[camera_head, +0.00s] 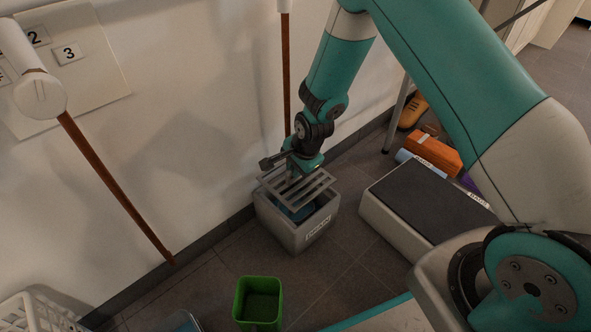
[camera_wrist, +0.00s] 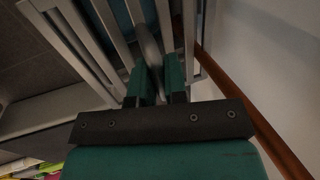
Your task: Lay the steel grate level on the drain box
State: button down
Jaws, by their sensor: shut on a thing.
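The steel grate (camera_head: 314,188), a grey frame with parallel bars, is at the top of the grey drain box (camera_head: 292,234) by the wall. It looks tilted and turned relative to the box rim, with a gap showing a blue thing inside the box below it. I cannot tell whether the grate touches the rim. My gripper (camera_head: 293,176) is shut on the grate at its wall side. The fingertips are partly hidden by the bars.
A green bin (camera_head: 259,302) stands in front of the box. A grey step with a dark top (camera_head: 425,200) is to its right. An orange box (camera_head: 434,152) and a shoe (camera_head: 413,111) lie behind. Brown poles lean near the wall. Floor is clear left of the box.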

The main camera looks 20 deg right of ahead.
aim_at(298, 180)
jog(key=shift+f+b, duration=2.75)
jog(key=shift+f, duration=0.2)
jog(key=shift+f, duration=0.6)
jog(key=c, duration=1.1)
grip_release()
jog(key=p+v, duration=0.9)
jog(key=v, duration=0.8)
jog(key=shift+r+p, duration=0.3)
jog(key=shift+p, duration=0.1)
